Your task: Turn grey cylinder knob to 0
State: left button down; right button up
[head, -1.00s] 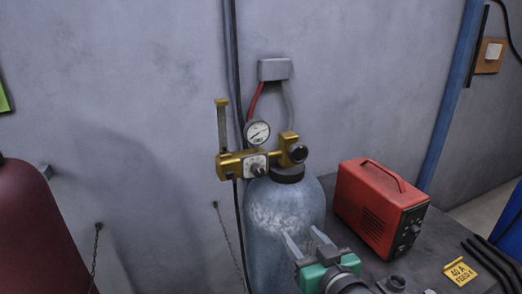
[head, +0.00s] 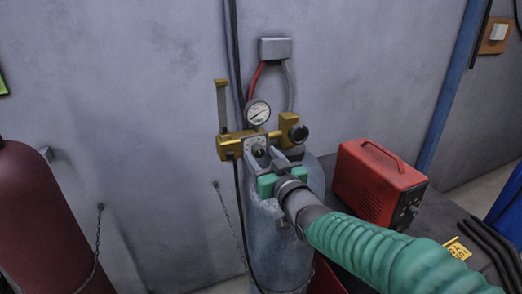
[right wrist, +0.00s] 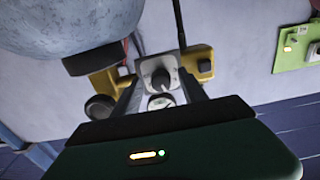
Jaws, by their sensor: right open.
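The grey cylinder (head: 312,180) stands against the wall with a brass regulator (head: 231,147) and a round dial gauge (head: 257,112) at its top. A small dark knob (head: 258,150) sits on a pale square plate on the regulator. In the right wrist view, which looks upside down, the grey knob (right wrist: 160,77) with a light pointer mark lies between the two finger tips. My right gripper (head: 267,156) is open, its fingers pointing at the knob's plate. I cannot tell whether they touch it. The plate's markings are too small to read. My left gripper is not in view.
A black round handwheel (head: 298,133) is right of the knob. A red welder box (head: 380,185) stands on the dark bench to the right. A dark red cylinder (head: 35,215) is at the left. A chain (head: 229,215) and cables (head: 234,60) hang along the wall.

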jog(key=shift+w+a, duration=0.15)
jog(key=shift+w, duration=0.3)
jog(key=shift+s, duration=0.1)
jog(key=shift+c, duration=1)
grip_shut()
